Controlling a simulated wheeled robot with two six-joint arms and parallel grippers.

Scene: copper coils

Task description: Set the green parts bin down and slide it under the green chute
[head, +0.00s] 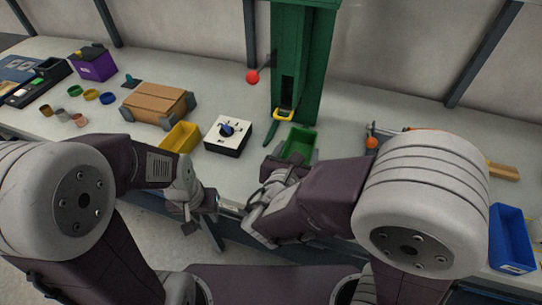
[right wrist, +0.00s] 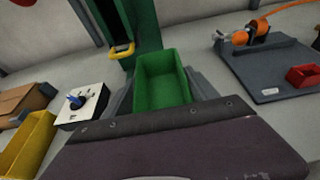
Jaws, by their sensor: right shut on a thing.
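The green parts bin (head: 299,145) is at the table's front middle, just before the foot of the green chute (head: 311,60). My right gripper (head: 289,164) is shut on the bin; in the right wrist view its grey fingers lie along both sides of the bin (right wrist: 163,83). The bin looks empty and upright. I cannot tell whether its bottom touches the table. The chute (right wrist: 142,25) has a yellow-rimmed mouth (head: 284,113) behind and slightly left of the bin. My left gripper (head: 204,208) hangs by the table's front edge, holding nothing visible; its opening is unclear.
A white box with a blue knob (head: 228,136) and a yellow bin (head: 181,138) stand left of the green bin. A red ball-ended lever (head: 253,77) sticks out beside the chute. Right is a grey board with an orange tool (right wrist: 257,36). A blue bin (head: 511,239) is far right.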

